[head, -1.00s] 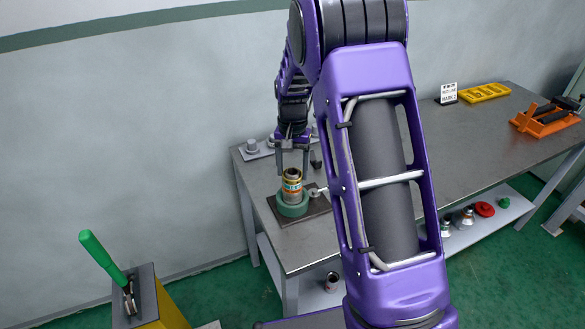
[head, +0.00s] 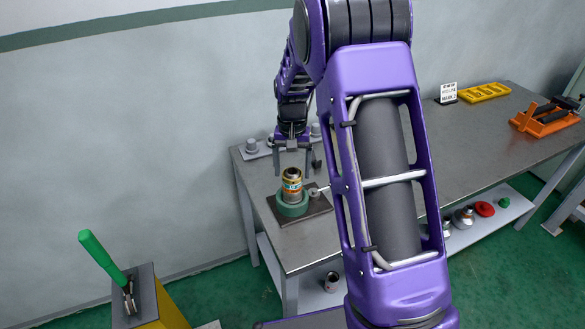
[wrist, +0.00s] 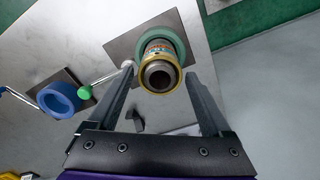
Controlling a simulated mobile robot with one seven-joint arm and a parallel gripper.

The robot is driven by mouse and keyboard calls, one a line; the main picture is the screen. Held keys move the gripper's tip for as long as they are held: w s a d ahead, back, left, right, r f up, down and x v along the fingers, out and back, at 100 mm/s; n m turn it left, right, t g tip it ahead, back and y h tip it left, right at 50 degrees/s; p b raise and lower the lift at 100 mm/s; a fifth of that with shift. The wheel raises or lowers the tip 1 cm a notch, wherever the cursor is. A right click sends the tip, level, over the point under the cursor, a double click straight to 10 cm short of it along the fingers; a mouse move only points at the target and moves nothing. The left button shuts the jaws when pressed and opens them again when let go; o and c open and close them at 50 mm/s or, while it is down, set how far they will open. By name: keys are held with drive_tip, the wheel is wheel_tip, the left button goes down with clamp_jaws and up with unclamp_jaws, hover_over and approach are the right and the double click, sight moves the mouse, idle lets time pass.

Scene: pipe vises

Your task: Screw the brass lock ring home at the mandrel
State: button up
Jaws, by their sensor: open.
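The mandrel (head: 292,190) stands upright in a round green vise (head: 292,209) on a dark plate at the near left of the bench. It has a banded label and a dark open top. The brass lock ring (wrist: 160,87) shows as a gold band around its top end in the wrist view; how far it is seated I cannot tell. My gripper (head: 292,170) is open and empty, pointing down just above and behind the mandrel top in the head view. In the wrist view its two fingers (wrist: 158,78) lie on either side of the mandrel, apart from it.
A small lever (head: 316,191) sticks out beside the green vise. A blue ring-shaped vise (wrist: 60,99) and a green knob (wrist: 84,92) lie left in the wrist view. An orange vise (head: 545,117) and yellow tray (head: 484,92) are farther along the bench.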

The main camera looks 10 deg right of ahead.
drive_tip(key=n, duration=0.4)
drive_tip(key=shift+n, duration=0.3)
drive_tip(key=n, duration=0.3)
drive_tip(key=shift+n, duration=0.4)
clamp_jaws()
drive_tip(key=m, duration=0.4)
drive_tip(key=shift+m, duration=0.3)
drive_tip(key=m, duration=0.3)
drive_tip(key=shift+m, duration=0.3)
